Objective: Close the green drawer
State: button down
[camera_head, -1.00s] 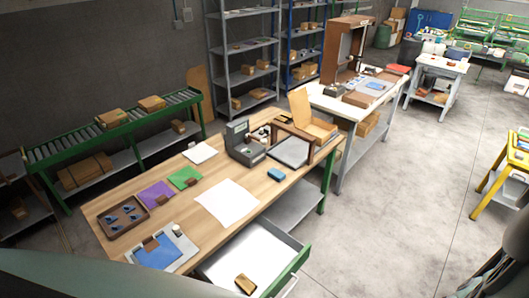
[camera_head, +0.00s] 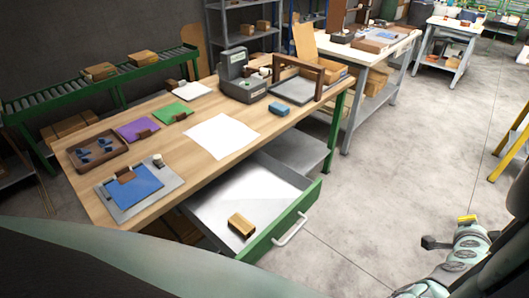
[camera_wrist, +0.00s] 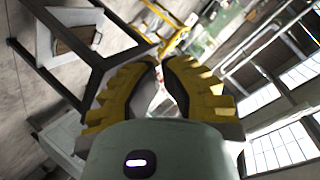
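The green drawer's front (camera_head: 268,238) shows in the head view, with a pale bar handle (camera_head: 291,229) on its outer face. The drawer is pulled out from under the wooden workbench (camera_head: 170,180), its pale inside (camera_head: 240,190) showing. A small brown block-like brush (camera_head: 241,225) lies in it near the front. My gripper (camera_head: 467,218) is to the right of the drawer, over the floor, apart from the handle.
The bench top holds a brown tray (camera_head: 97,153), a blue clipboard (camera_head: 134,186), white paper (camera_head: 222,135) and a grey machine (camera_head: 240,75). A white table (camera_head: 370,55) stands behind. The floor (camera_head: 400,160) right of the drawer is clear.

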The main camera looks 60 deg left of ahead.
jog(key=s+a+f+n+g+y+b, duration=0.2)
jog(key=s+a+f+g+y+b, duration=0.15)
jog(key=a+f+b, duration=0.35)
jog(key=s+a+f+n+g+y+b, duration=0.1)
jog(key=s+a+f+g+y+b, duration=0.2)
jog(key=a+f+b, duration=0.45)
jog(key=s+a+f+n+g+y+b, duration=0.5)
jog(key=s+f+n+g+y+b, duration=0.15)
jog(key=s+g+b, duration=0.45)
jog(key=b+x, duration=0.5)
jog(key=x, duration=0.9)
jog(key=shift+w+t, duration=0.2)
jog(key=shift+t, duration=0.25)
jog(key=shift+a+n, duration=0.1)
jog(key=shift+n, duration=0.15)
